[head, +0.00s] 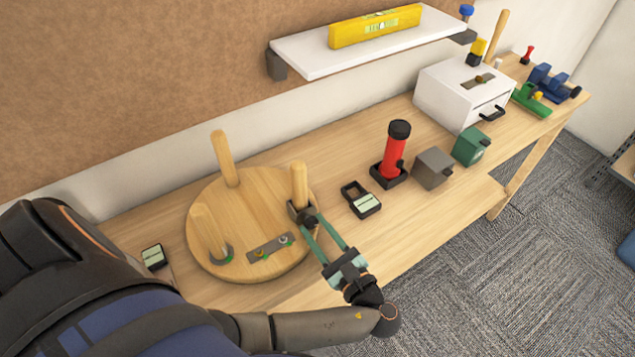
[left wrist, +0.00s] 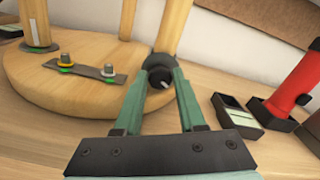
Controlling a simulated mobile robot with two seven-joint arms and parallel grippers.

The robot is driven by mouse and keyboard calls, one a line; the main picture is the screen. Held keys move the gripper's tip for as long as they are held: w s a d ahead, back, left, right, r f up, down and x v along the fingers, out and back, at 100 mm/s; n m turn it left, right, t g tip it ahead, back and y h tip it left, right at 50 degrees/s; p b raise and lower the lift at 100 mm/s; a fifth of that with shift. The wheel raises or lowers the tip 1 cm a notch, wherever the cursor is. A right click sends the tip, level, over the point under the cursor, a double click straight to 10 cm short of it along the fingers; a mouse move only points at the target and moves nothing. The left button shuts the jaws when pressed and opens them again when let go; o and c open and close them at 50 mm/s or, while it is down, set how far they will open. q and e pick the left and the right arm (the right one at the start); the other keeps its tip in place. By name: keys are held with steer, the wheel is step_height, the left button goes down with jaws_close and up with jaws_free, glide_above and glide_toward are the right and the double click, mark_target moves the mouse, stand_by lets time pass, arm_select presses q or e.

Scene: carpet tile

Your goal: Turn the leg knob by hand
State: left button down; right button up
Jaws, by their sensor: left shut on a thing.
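A round wooden disc (head: 205,245) lies on the bench with several upright wooden legs. The right-hand leg (head: 299,185) stands in a dark collar (head: 295,212), which has a small dark leg knob (head: 311,221) on its side. My left gripper (head: 313,225) reaches in from the lower right with its long green fingers. In the left wrist view its fingertips (left wrist: 163,72) are closed around the leg knob (left wrist: 158,79), one on each side. The fingers partly hide the knob. My right gripper is not in view.
A metal strip (head: 270,246) with nuts lies on the disc. Right of it stand a small dark tray (head: 361,200), a red cylinder (head: 394,155), a grey box (head: 433,168) and a green box (head: 471,147). A shelf (head: 300,53) with a yellow level (head: 375,26) hangs above.

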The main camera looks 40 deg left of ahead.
arm_select(q)
steer(key=c, duration=0.5)
jaws_free()
